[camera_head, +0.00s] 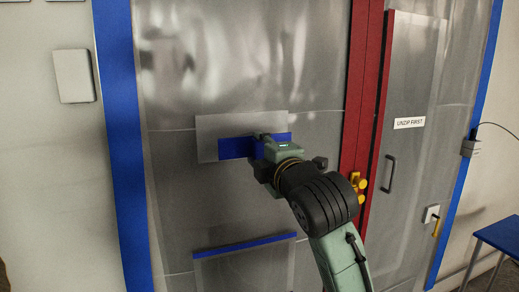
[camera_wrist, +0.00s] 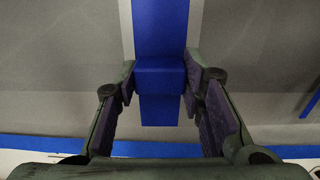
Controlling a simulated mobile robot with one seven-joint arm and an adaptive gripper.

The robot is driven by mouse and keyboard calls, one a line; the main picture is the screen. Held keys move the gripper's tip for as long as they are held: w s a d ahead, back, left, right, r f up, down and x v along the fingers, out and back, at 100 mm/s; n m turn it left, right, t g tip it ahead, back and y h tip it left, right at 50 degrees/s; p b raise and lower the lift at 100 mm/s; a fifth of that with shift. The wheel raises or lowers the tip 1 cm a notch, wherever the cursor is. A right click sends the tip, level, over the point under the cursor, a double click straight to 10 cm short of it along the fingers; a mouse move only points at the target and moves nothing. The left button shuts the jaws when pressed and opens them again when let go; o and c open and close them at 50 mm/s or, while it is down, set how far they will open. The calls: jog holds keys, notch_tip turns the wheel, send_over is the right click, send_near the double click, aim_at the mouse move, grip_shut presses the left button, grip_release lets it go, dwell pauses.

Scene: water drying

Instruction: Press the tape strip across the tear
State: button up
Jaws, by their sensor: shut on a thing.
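The tape strip (camera_head: 236,148) is blue and lies level across the lower part of a pale rectangular panel (camera_head: 215,126) on the plastic sheet wall. My gripper (camera_head: 262,147) is at the strip's right half and hides part of it. In the wrist view my gripper (camera_wrist: 160,78) is shut on a raised blue block in the middle of the tape strip (camera_wrist: 160,30), which runs out above and below it. I cannot tell whether the strip touches the sheet along its length. I cannot make out the tear.
A blue-topped pocket or sheet (camera_head: 243,245) is below the strip. To the right are red zip bands (camera_head: 362,95), yellow pulls (camera_head: 359,182) and a flap with an "UNZIP FIRST" label (camera_head: 409,122). A blue table (camera_head: 500,235) stands at the far right.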

aim_at(253, 143)
jog(key=shift+f, duration=0.1)
jog(key=shift+x, duration=2.9)
jog(key=shift+p+x, duration=0.35)
jog(key=shift+x, duration=1.25)
jog(key=o, duration=0.9)
